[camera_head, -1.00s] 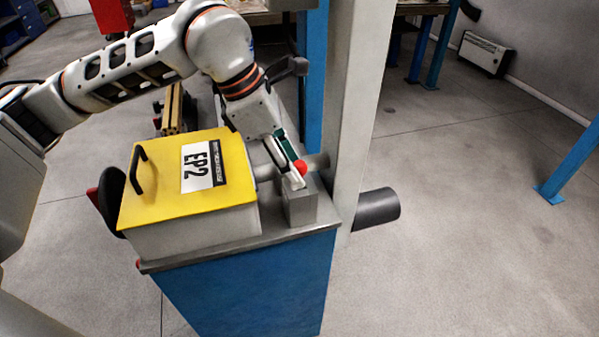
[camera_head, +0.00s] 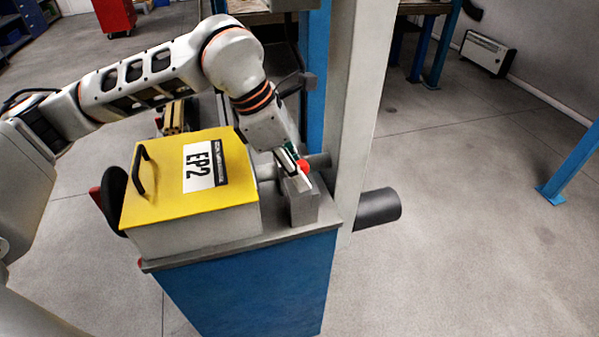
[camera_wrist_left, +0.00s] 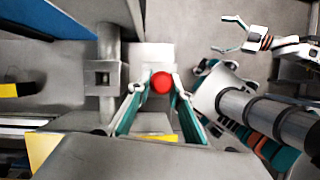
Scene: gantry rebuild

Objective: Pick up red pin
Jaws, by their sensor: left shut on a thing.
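The red pin shows its round red head in the head view (camera_head: 303,167) and in the left wrist view (camera_wrist_left: 161,82). My left gripper (camera_head: 297,166) is shut on the red pin, its head between the two fingertips in the left wrist view (camera_wrist_left: 158,88). The fingers hide the rest of the pin. The gripper is close above a grey block (camera_head: 303,208) at the right end of the bench; I cannot tell whether the pin touches it. My right gripper (camera_wrist_left: 238,35) shows small in the left wrist view, fingers apart and empty.
A grey box with a yellow lid (camera_head: 162,200), marked EP2, stands left of the block on a blue bench (camera_head: 245,285). A pale upright post (camera_head: 350,120) rises close behind the gripper. A dark cylinder (camera_head: 380,206) sticks out right. The floor at right is open.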

